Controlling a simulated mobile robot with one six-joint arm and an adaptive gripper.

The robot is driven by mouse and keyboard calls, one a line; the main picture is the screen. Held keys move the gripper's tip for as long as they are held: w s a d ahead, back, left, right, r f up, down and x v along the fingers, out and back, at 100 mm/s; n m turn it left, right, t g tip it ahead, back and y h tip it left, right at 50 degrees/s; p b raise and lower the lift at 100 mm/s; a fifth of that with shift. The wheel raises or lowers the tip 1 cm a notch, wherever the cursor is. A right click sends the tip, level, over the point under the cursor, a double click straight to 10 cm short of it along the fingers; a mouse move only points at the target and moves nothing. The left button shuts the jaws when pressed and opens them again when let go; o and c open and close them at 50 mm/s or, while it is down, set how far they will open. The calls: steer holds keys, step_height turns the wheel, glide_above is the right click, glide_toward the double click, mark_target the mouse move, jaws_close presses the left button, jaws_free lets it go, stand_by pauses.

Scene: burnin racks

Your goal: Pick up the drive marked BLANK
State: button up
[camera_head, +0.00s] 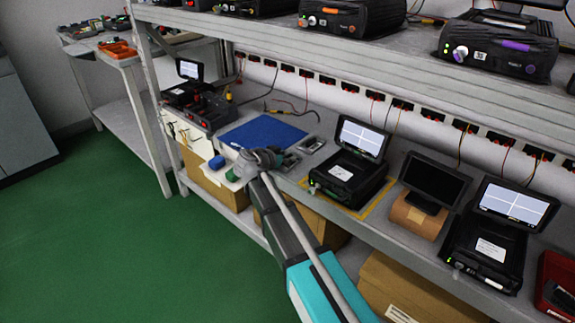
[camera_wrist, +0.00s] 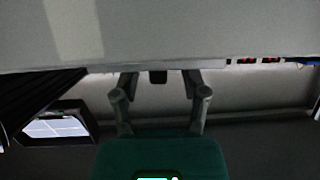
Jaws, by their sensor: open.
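My gripper (camera_head: 238,172) is at the front edge of the lower bench, left of the middle in the head view. In the wrist view its two fingers (camera_wrist: 160,82) stand apart. A small dark block (camera_wrist: 158,77) shows between them, against a pale surface; I cannot tell what it is. Small grey metal drive-like units (camera_head: 311,144) lie on the bench just right of my gripper, one (camera_head: 287,163) partly behind my wrist. No marking BLANK is legible in either view.
A blue mat (camera_head: 262,132) lies behind my gripper. A black tester with a lit screen (camera_head: 345,180) stands to the right, inside a yellow outline. Further right are a dark screen on a brown stand (camera_head: 420,210) and another tester (camera_head: 490,250). The upper shelf (camera_head: 370,50) overhangs the bench.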

steer(key=shift+x, duration=1.1)
jaws_close()
